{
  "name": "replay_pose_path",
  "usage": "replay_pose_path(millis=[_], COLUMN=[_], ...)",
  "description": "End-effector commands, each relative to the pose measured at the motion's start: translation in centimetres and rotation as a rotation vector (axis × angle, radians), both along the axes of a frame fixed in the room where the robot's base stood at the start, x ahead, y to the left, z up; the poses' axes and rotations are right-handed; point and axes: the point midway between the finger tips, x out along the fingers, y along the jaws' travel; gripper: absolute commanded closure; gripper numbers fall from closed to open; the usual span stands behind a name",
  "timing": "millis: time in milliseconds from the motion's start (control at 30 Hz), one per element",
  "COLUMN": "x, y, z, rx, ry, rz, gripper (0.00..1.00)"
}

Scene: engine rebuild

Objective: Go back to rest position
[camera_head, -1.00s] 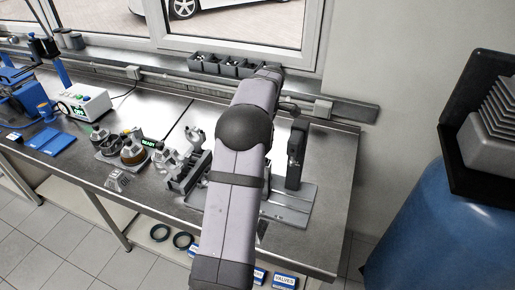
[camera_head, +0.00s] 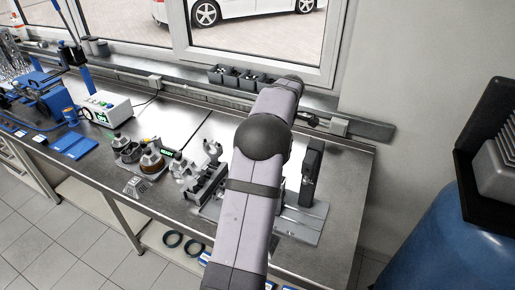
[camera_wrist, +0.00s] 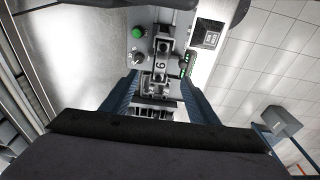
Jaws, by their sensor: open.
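My arm (camera_head: 250,200) reaches from the bottom of the head view over the metal workbench (camera_head: 345,195) toward the window. My gripper is hidden behind the arm in the head view. In the wrist view my gripper (camera_wrist: 160,98) is open, with dark blue fingers on either side. Between and beyond the fingers is a grey metal part marked with a digit (camera_wrist: 160,66). I cannot tell its distance from the fingers, and no contact shows.
A grey engine block fixture (camera_head: 203,182) stands left of my arm, a dark upright part (camera_head: 311,172) right of it. Black bins (camera_head: 237,78) line the sill. A blue barrel (camera_head: 435,250) stands at right. The bench's front right is mostly clear.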

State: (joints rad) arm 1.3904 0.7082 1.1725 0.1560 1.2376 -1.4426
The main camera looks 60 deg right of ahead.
Motion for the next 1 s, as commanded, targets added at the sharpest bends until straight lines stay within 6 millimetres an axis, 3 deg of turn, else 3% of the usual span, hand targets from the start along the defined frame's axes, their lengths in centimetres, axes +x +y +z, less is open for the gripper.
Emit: replay_pose_path(millis=[133, 267, 367, 467, 600, 733, 867, 1000], x=[0.1, 1.8, 4.5, 8.3, 13.7, 17.2, 18.5, 17.5], y=[0.0, 1.1, 3.1, 6.6, 13.7, 21.7, 29.8, 37.9], z=[0.0, -0.2, -0.6, -1.2, -2.4, -3.7, -5.4, -7.5], rx=[0.0, 0.005, 0.014, 0.025, 0.038, 0.041, 0.038, 0.03], ry=[0.0, 0.004, 0.012, 0.026, 0.054, 0.08, 0.103, 0.124], rz=[0.0, 0.005, 0.007, 0.009, 0.008, 0.006, 0.007, 0.008], gripper=[0.46, 0.46, 0.46, 0.46, 0.46, 0.46, 0.46, 0.46])
